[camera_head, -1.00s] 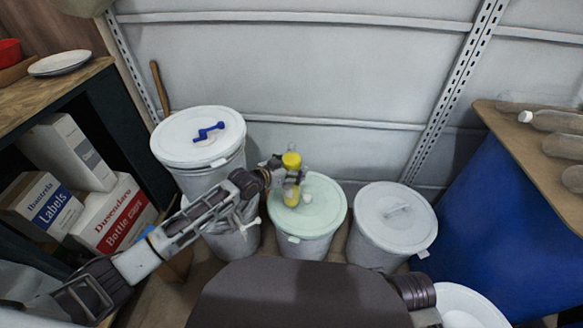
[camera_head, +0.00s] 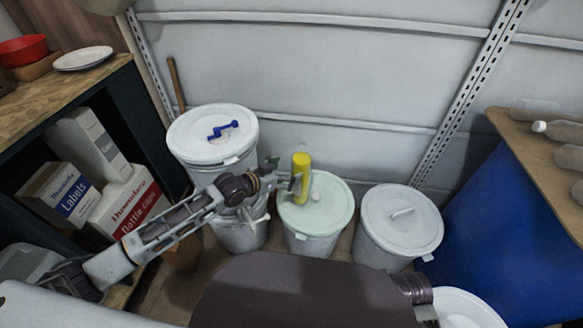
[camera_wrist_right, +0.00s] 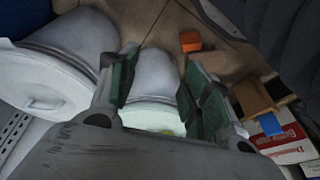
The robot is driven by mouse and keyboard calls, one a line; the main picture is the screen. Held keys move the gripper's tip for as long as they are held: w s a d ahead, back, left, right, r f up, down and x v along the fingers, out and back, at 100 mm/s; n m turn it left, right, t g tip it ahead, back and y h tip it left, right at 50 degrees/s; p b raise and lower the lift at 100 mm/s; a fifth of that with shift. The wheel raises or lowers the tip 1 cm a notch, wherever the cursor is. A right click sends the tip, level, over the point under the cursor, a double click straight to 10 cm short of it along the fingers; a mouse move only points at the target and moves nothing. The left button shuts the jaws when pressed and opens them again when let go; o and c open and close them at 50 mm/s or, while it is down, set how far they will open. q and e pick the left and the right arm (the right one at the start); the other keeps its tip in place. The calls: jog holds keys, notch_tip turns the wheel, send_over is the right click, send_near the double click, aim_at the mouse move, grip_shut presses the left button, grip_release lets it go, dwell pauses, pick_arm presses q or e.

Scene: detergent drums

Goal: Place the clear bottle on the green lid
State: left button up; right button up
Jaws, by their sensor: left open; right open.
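The green lid (camera_head: 325,222) sits on the middle white drum in the head view; its pale edge also shows in the right wrist view (camera_wrist_right: 158,116). A yellow bottle-like cylinder (camera_head: 301,172) stands upright on the lid's back left part. My left gripper (camera_head: 283,176) is open just left of the cylinder; whether it touches it I cannot tell. Several clear bottles lie on their sides on the right table, one with a white cap (camera_head: 563,131). No clear bottle is visible on the lid. My right gripper (camera_wrist_right: 163,95) is open and empty in the right wrist view.
A white-lidded drum (camera_head: 213,140) with a blue tool (camera_head: 223,130) on it stands left. Another white drum (camera_head: 402,217) stands right of the green lid. The wooden table (camera_head: 512,143) is at right. Boxes (camera_head: 125,205) fill the left shelf. A ribbed wall closes the back.

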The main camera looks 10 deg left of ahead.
pick_arm(q)
jog(key=v, duration=0.3)
jog(key=shift+s+a+p, duration=0.1)
jog(key=shift+s+p, duration=0.05)
jog(key=shift+p, duration=0.2)
pick_arm(e)
jog(key=shift+x, duration=0.8)
jog(key=shift+s+d, duration=0.15)
pick_arm(q)
jog(key=s+d+f+n+g+y, duration=0.2)
jog(key=s+d+f+g+y, duration=0.1)
jog(key=s+f, duration=0.6)
jog(key=s+a+f+n+g+y, duration=0.1)
jog(key=s+a+f+g, duration=0.1)
jog(key=s, duration=0.7)
jog(key=s+a+f+n+g+y, duration=0.1)
jog(key=s+a+f+g+y, duration=0.1)
jog(key=s, duration=0.7)
jog(key=a+f+g, duration=0.1)
jog(key=a+f, duration=0.1)
jog(key=a, duration=0.1)
jog(key=shift+s+a+f+n+y, duration=0.2)
jog(key=shift+s+f+n+y, duration=0.1)
jog(key=shift+f+n, duration=0.1)
